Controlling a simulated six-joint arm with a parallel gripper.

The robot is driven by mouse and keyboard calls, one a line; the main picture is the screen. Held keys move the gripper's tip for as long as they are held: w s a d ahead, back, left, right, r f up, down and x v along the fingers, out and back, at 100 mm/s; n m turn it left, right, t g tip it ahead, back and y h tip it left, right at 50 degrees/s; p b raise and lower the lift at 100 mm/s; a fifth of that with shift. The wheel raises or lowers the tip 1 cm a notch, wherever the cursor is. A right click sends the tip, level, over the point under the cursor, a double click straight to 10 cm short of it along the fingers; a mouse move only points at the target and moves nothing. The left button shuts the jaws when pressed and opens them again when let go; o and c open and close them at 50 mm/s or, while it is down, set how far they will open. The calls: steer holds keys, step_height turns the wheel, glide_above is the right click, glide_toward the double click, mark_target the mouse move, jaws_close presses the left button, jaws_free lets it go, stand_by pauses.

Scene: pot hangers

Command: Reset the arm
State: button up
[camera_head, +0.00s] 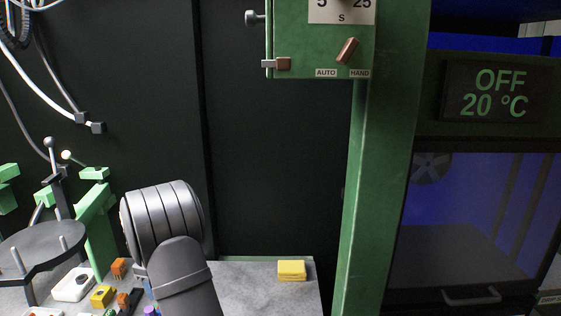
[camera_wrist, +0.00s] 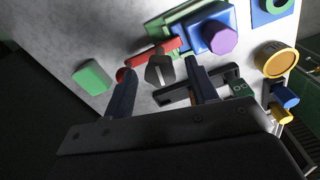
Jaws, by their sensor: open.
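My gripper (camera_wrist: 160,72) is open in the camera_wrist view, its two dark fingers spread apart above a pale grey surface. A dark grey piece (camera_wrist: 160,74) and a red rod (camera_wrist: 150,53) show near the gap between the fingertips. I cannot tell whether the fingers touch them. No object is clearly gripped. In the camera_head view my grey arm (camera_head: 180,270) rises from the bottom edge, left of centre. The gripper itself does not show clearly there.
In the camera_wrist view a green block (camera_wrist: 92,78), a blue block with a purple knob (camera_wrist: 214,38) and a yellow disc (camera_wrist: 277,60) lie around the fingers. In the camera_head view, a yellow block (camera_head: 291,270) lies on the bench, left of a green post (camera_head: 365,200).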

steer(key=shift+n, duration=1.5)
steer(key=o, duration=1)
steer(key=shift+o, duration=0.2)
steer(key=shift+s+r+m, duration=0.15)
steer(key=shift+r+m, duration=0.35)
steer(key=s+r+m, duration=0.4)
steer(key=r+m, duration=0.3)
steer(key=m, duration=0.2)
steer(key=s+r+m, duration=0.3)
steer(key=r+m, duration=0.4)
steer(key=m, duration=0.2)
step_height(320, 180, down, 10)
steer(key=shift+s+a+f, duration=0.1)
